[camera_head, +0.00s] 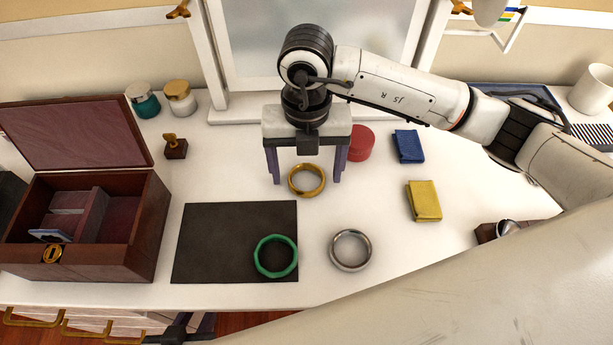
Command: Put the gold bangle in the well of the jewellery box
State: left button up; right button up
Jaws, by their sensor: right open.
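The gold bangle (306,192) lies on the white tabletop behind the dark mat. My right gripper (307,182) points down over it, its fingers open on either side of the bangle. No grip on the bangle shows, and contact cannot be told. The jewellery box (85,262) is dark reddish wood and stands at the left with its lid (72,135) raised. Inside are pale dividers and a small blue-and-white item (50,236); the front wall hides part of the well.
A green bangle (258,268) lies on the dark mat (215,235), with a silver bangle (350,266) to its right. A wooden stamp (175,148), two jars, a red round item (361,143), and blue and yellow boxes (424,201) stand around.

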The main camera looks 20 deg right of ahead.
jog(key=shift+f, duration=0.3)
jog(key=c, duration=1.2)
